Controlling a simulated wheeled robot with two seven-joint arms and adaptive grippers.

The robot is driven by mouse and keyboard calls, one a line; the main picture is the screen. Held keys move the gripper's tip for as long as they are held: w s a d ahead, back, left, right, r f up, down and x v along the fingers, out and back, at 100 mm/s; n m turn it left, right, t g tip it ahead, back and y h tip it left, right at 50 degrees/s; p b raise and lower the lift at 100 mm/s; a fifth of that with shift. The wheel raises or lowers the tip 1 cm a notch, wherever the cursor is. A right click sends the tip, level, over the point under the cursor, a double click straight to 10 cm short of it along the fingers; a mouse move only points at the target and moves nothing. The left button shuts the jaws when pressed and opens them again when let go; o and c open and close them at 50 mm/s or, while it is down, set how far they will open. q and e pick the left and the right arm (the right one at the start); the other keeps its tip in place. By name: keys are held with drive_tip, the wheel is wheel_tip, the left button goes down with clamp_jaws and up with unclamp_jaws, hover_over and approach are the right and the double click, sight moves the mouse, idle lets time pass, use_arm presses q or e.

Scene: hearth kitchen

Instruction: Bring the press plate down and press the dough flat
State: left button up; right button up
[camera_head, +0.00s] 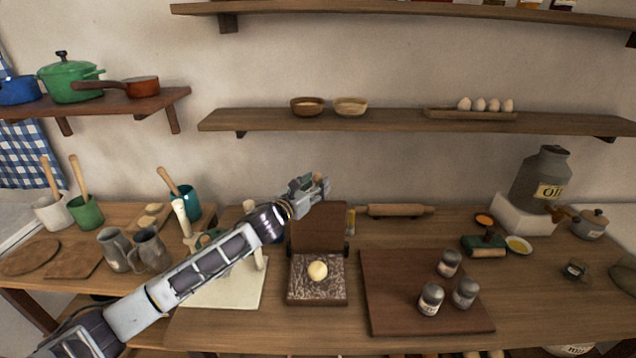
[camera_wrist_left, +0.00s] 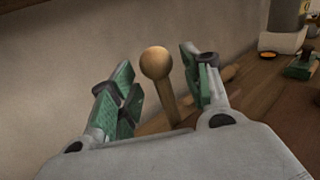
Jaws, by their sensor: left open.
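The dough press stands on the counter with its brown press plate (camera_head: 318,230) raised upright at the back of its speckled base (camera_head: 303,293). A pale round ball of dough (camera_head: 317,270) sits on the base, still rounded. My left gripper (camera_head: 318,186) is at the top of the raised plate and hides part of it. In the left wrist view, its green-padded fingers (camera_wrist_left: 163,88) are open on either side of a wooden handle with a round knob (camera_wrist_left: 156,63), with gaps visible. My right gripper is not in view.
A brown board (camera_head: 385,315) with several small jars (camera_head: 431,299) lies right of the press. A pale sheet (camera_head: 232,290) lies to its left. A rolling pin (camera_head: 396,210) lies behind, and a shelf (camera_head: 400,121) with bowls and eggs hangs above.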

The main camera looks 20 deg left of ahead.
use_arm(q)
drive_tip(key=shift+w+d, duration=0.25)
drive_tip(key=shift+w, duration=0.45)
clamp_jaws()
